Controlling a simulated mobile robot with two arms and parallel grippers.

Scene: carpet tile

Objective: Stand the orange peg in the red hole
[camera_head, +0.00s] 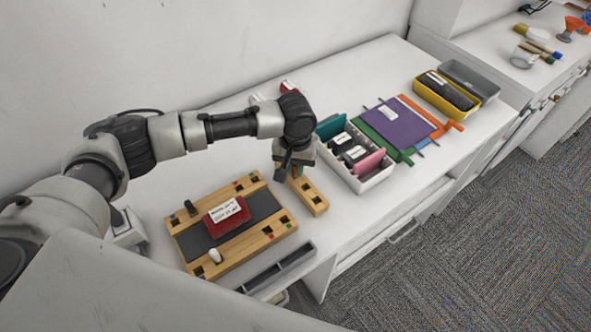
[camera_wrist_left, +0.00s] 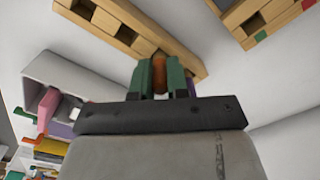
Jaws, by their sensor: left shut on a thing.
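My left gripper (camera_head: 289,172) is over the narrow wooden peg rack (camera_head: 314,201). In the left wrist view its green fingers (camera_wrist_left: 160,80) are shut on the orange peg (camera_wrist_left: 159,72), near the end of the rack (camera_wrist_left: 115,25). I cannot tell whether the peg's lower end is still in a rack hole. The large wooden board (camera_head: 184,240) is to the left of the gripper and has square holes with small coloured marks. A red mark (camera_head: 236,184) is beside holes on its far strip. My right gripper is not in view.
A grey tray (camera_head: 275,270) is at the table's front edge. A white box (camera_head: 375,180) of cards stands right of the rack.

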